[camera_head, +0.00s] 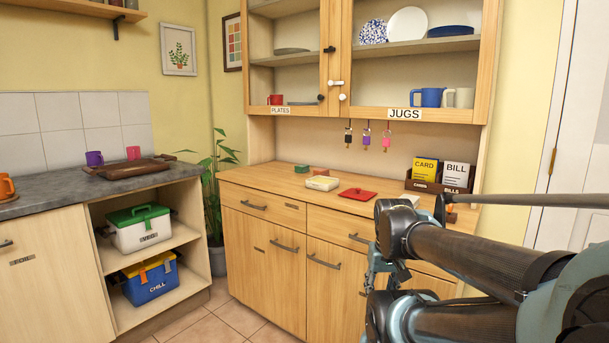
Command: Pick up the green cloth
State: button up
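No green cloth can be made out for certain. A small green item (302,168) lies at the back of the wooden dresser top (250,177); it is too small to tell whether it is cloth. My arm reaches in from the right, in front of the dresser. My gripper (378,275) hangs low before the dresser's right doors, apart from the green item and partly hidden by my arm. Its fingertips are not clear, and I see nothing held in it.
A red flat item (357,194) and a pale box (322,183) lie on the dresser top. A card holder (440,186) stands at its right. Keys (366,137) hang above. At left, a grey counter (60,195) bears a brown tray (130,170). Floor (228,318) is clear in front.

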aim_at(302, 169)
jog(key=z, duration=1.75)
jog(key=k, duration=1)
jog(key=u, duration=1.8)
jog(key=i, duration=0.9)
